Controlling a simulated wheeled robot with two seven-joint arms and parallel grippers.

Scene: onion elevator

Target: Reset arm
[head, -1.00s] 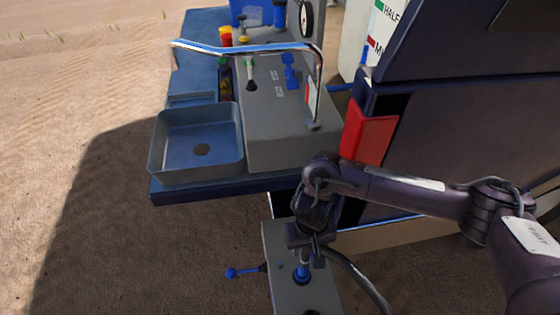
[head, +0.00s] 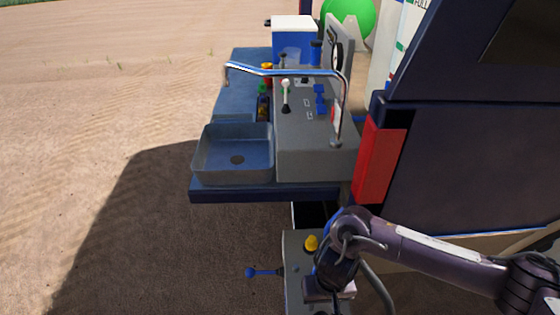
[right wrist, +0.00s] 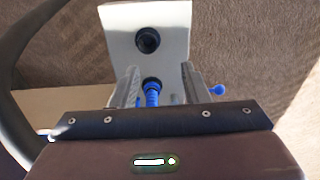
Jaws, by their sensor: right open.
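My right arm comes in from the right in the head view, and its gripper (head: 332,284) is over a grey control box (head: 297,292). The fingertips are hidden there. In the right wrist view the right gripper (right wrist: 159,78) is open, its two fingers apart. A blue stem (right wrist: 152,92) shows between the fingers; I cannot tell whether they touch it. The box also shows beyond the fingers (right wrist: 118,25), with a black round knob (right wrist: 148,40). A yellow knob (head: 311,243) stands on the box, beside my wrist. My left gripper is not in view.
A blue-knobbed lever (head: 262,272) sticks out left of the box. Behind are a sink (head: 236,155), a curved faucet (head: 290,73) and a grey console (head: 312,150). A dark machine body with a red panel (head: 378,165) blocks the right. Open sandy ground lies left.

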